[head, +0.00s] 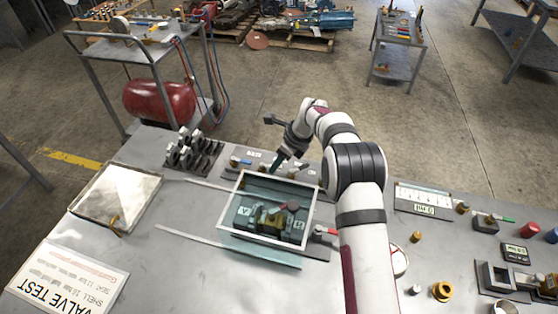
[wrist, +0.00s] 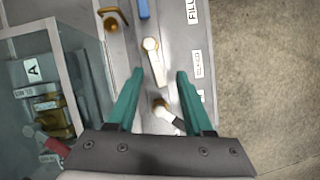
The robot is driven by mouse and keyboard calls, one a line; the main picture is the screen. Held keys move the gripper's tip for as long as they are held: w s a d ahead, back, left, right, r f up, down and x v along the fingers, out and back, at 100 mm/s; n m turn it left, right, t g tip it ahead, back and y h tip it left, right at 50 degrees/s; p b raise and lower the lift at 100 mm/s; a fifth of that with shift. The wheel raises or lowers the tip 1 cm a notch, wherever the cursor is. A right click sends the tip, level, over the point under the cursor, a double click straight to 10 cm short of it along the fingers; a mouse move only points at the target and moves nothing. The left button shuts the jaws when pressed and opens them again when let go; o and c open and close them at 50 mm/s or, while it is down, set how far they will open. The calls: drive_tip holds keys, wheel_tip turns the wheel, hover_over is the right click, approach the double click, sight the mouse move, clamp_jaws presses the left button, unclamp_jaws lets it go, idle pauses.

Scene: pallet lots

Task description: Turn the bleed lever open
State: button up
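In the wrist view a cream lever (wrist: 152,55) lies on a grey panel beside a small white label (wrist: 197,64) that seems to read BLEED. My gripper (wrist: 160,72) is open, with its teal fingers on either side of the lever's lower end. I cannot tell whether they touch it. A blue lever (wrist: 143,9) sits further up beside the FILL label (wrist: 193,11). A third lever with a black handle (wrist: 178,124) is lower, between the fingers. In the head view my gripper (head: 274,168) is at the panel behind the clear box.
A clear-walled box (head: 225,208) holding a brass and teal valve (head: 270,222) stands close in front of the panel. A metal tray (head: 110,195) and dark holder (head: 193,152) are to the left. Gauges and fittings lie to the right. Floor lies beyond the bench edge.

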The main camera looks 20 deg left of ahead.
clamp_jaws()
drive_tip(key=shift+w+a+n+g, duration=0.1)
drive_tip(key=shift+w+n+g, duration=0.25)
drive_tip(key=shift+n, duration=0.4)
drive_tip(key=shift+w+n+g, duration=0.25)
drive_tip(key=shift+w+n, duration=0.05)
drive_tip(key=shift+n, duration=0.45)
drive_tip(key=shift+o, duration=0.4)
unclamp_jaws()
